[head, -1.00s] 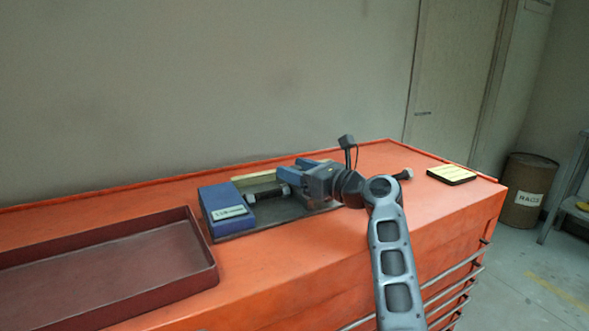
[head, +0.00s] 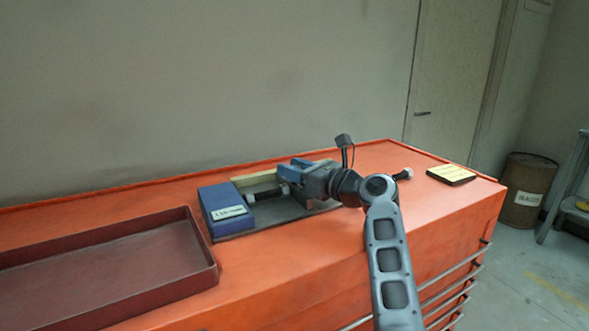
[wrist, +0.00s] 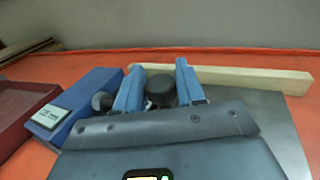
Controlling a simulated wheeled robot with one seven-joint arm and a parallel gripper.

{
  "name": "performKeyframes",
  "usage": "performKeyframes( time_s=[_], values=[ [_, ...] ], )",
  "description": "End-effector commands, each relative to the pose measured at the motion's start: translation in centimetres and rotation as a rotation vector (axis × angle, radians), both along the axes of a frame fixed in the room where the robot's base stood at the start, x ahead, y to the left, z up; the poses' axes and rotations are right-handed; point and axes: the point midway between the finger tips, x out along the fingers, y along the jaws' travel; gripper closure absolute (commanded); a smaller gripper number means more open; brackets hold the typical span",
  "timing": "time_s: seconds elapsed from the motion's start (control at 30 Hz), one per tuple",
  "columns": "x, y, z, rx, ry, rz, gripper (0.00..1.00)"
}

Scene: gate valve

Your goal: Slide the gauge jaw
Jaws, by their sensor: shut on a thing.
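The gauge is a dark metal base plate (head: 235,236) on the orange cabinet, with a blue block (head: 226,210) with a white label at its left end. The block also shows in the wrist view (wrist: 85,95). My gripper (head: 286,173) is over the plate, to the right of the block. In the wrist view its two blue fingers (wrist: 160,88) are shut on a dark round knob (wrist: 160,86), which I take to be on the gauge jaw. A grey rounded end (wrist: 102,101) sits between the left finger and the block. The jaw's body is mostly hidden by my gripper.
A pale wooden strip (wrist: 240,76) runs behind the plate. An empty dark red tray (head: 110,262) lies to the left. A yellow-topped pad (head: 451,174) lies at the right on the orange cabinet top (head: 300,258). The cabinet's front top is clear.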

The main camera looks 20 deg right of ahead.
Motion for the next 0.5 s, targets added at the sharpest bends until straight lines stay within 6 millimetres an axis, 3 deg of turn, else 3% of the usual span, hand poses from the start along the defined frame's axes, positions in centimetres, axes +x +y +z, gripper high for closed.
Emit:
performKeyframes(
  time_s=[0.27, 0.5],
  values=[
    [0.0, -0.7, 0.1, -0.001, 0.002, -0.002, 1.00],
    [0.2, -6.0, 0.2, 0.001, 0.003, -0.010, 1.00]
  ],
)
